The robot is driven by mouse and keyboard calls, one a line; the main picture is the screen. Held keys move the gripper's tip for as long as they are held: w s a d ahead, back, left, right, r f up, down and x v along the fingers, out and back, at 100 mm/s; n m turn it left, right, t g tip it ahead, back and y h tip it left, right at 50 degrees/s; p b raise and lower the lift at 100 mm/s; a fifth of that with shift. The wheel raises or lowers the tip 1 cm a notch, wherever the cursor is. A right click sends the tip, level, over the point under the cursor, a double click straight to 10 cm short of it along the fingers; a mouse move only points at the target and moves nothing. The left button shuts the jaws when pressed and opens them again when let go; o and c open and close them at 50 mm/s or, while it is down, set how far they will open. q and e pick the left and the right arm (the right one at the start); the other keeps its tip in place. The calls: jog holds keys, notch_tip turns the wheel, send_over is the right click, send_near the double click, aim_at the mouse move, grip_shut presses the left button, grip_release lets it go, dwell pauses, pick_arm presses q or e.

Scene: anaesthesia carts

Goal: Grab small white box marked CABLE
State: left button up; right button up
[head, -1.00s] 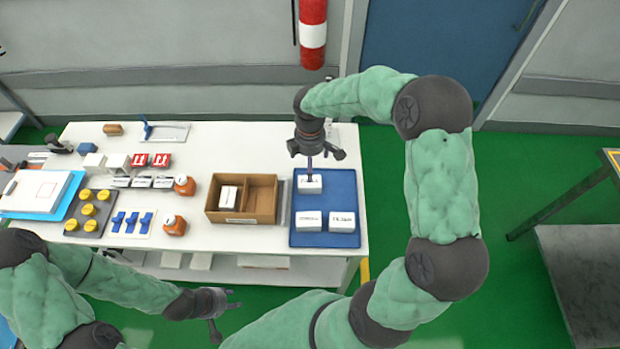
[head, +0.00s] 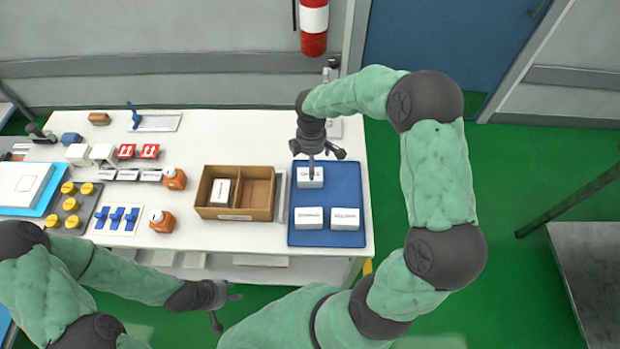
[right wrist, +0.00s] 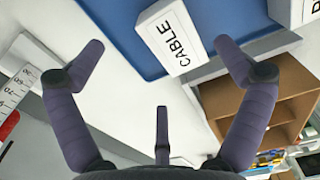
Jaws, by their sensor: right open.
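The small white box marked CABLE (right wrist: 171,37) lies on the blue mat (right wrist: 115,32) in the right wrist view, its label readable. In the head view it appears to be the upper left box (head: 303,183) on the mat (head: 350,180), partly covered by my gripper. My right gripper (head: 311,165) points down over this box, open and empty. In the right wrist view its fingers (right wrist: 165,70) are spread, with the box beyond them, nearer the right finger; contact cannot be told. My left gripper (head: 226,306) is open and empty in front of the table's front edge.
Two more white boxes, left (head: 309,218) and right (head: 345,219), lie on the mat's near part. A divided brown bin (head: 235,213) with a white box (head: 220,192) stands left of the mat. Orange bottles (head: 162,221) stand farther left. A red-white cylinder (head: 314,25) hangs behind.

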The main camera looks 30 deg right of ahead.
jog(key=f, duration=0.1)
jog(key=f+b, duration=0.1)
jog(key=f, duration=0.3)
jog(key=shift+s+a+f+b, duration=0.25)
jog(key=shift+s+a+b, duration=0.05)
jog(key=shift+a+b, duration=0.1)
jog(key=shift+f, duration=0.35)
jog(key=c, duration=1.3)
